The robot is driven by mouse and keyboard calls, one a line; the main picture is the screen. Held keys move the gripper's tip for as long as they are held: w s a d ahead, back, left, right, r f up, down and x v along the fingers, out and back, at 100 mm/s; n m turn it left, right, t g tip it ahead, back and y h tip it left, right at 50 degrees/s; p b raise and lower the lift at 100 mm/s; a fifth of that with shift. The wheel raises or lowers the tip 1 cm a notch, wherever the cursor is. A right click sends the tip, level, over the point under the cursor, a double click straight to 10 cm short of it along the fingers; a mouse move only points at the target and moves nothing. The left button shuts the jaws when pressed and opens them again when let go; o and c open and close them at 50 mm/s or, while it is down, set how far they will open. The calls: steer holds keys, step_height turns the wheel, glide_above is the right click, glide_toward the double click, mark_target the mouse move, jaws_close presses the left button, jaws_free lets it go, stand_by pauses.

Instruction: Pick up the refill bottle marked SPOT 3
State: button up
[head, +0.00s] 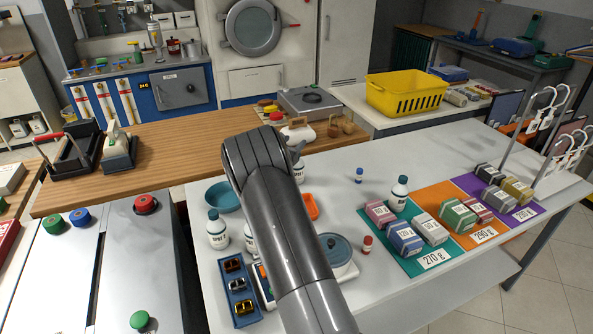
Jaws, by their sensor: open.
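A white refill bottle with a dark cap (217,232) stands upright at the left of the grey table (340,190). Its label seems to begin with SPOT, but the number is too small to read. A second similar bottle (250,240) stands just right of it, partly hidden behind my arm. A third white bottle (399,193) stands at the back edge of the green mat. Another white bottle (298,172) shows partly beside my arm's upper bend. I cannot tell which one is SPOT 3.
A teal bowl (222,197), a blue tray (240,291) and a lidded blue pot (335,252) crowd around my arm. Weighted blocks lie on green, orange and purple mats (432,261). A yellow basket (405,95) stands behind. The table's front right is clear.

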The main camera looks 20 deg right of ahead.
mark_target(297, 166)
steer(key=f, duration=0.2)
steer(key=w+d+f, duration=0.1)
steer(key=f, duration=0.1)
steer(key=d+f, duration=0.1)
steer(key=f, duration=0.2)
steer(key=shift+w, duration=0.25)
steer(key=shift+w+d, duration=0.15)
steer(key=shift+w, duration=0.1)
jaws_close()
steer(key=shift+r, duration=0.1)
